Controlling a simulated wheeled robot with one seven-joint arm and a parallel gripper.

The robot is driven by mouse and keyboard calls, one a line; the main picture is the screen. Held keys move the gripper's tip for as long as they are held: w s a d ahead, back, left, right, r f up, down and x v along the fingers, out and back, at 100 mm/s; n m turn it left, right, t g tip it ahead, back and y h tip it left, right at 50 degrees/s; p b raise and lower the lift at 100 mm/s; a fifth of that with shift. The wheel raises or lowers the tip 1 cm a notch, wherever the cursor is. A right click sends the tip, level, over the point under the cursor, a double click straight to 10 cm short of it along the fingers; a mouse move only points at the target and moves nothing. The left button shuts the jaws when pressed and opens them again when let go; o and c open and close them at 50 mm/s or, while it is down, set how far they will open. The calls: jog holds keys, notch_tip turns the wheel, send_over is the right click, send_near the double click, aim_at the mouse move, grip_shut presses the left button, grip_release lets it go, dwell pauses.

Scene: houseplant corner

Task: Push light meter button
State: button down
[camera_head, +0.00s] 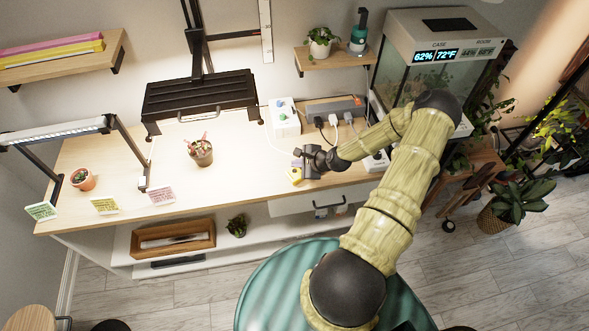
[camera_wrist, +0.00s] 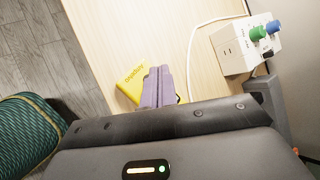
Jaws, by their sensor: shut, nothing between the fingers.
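A small yellow device with dark lettering, which looks like the light meter, lies on the wooden bench top near its front edge. It shows in the head view (camera_head: 295,176) and the wrist view (camera_wrist: 131,82). My gripper (camera_head: 299,160) is shut and empty, right by the device. In the wrist view its closed fingertips (camera_wrist: 159,72) overlap the right side of the yellow device and hide part of it. I cannot tell whether they touch it. No button can be made out; it may be hidden behind the fingers.
A white box with green and blue knobs (camera_head: 284,117) stands behind my gripper, with a white cable nearby. A power strip (camera_head: 336,107) with plugs is at the back. A potted plant (camera_head: 201,153) stands to the left. The bench top (camera_head: 245,150) between is clear.

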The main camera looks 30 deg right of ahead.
notch_tip(320, 180, up, 5)
jog(key=p, duration=0.3)
